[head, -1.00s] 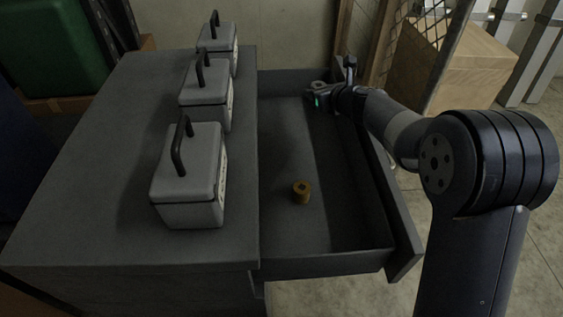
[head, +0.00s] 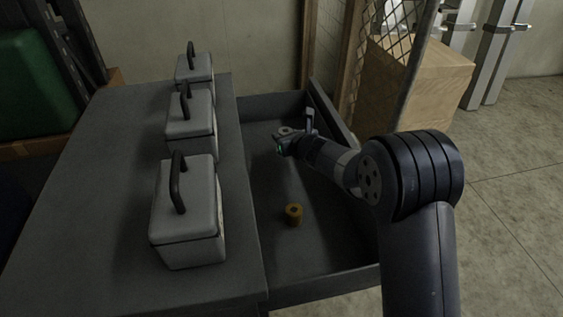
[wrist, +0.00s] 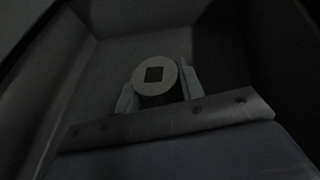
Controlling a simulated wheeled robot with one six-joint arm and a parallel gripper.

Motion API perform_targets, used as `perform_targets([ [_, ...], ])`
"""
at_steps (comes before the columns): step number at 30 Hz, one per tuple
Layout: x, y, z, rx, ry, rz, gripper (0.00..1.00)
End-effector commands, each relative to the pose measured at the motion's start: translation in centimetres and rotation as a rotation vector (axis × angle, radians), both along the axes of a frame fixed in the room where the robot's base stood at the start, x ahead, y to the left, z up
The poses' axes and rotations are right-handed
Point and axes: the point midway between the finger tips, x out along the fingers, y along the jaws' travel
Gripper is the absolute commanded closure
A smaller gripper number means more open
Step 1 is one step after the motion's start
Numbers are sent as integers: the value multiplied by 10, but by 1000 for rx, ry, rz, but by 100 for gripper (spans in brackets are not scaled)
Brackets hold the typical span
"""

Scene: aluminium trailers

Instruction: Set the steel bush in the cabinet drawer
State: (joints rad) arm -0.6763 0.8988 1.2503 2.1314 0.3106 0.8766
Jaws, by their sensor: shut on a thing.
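The steel bush (wrist: 154,74) is a pale grey ring with a square hole. In the wrist view it sits between the two fingers of my gripper (wrist: 157,88), which is shut on it. In the head view the bush (head: 285,131) shows small at the tip of my gripper (head: 281,141), over the far part of the open drawer (head: 335,277). The drawer floor lies behind the bush in the wrist view; I cannot tell how high the bush is above it. The drawer is pulled out from the grey cabinet (head: 110,215).
A brass-coloured bush (head: 293,214) stands on the drawer floor nearer the front. Three grey boxes with black handles (head: 187,215) stand in a row on the cabinet top. A wooden crate (head: 410,90) and a mesh panel are beyond the drawer.

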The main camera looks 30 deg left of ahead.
Motion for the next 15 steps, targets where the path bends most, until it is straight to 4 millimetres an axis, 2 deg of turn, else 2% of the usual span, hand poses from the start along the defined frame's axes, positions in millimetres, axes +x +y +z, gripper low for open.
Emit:
perform_targets([
  [1,0,0,-9,2,-1,1,95],
  [5,0,0,-20,2,-2,1,95],
  [10,0,0,-45,2,-1,1,95],
  [15,0,0,-50,3,-3,1,95],
])
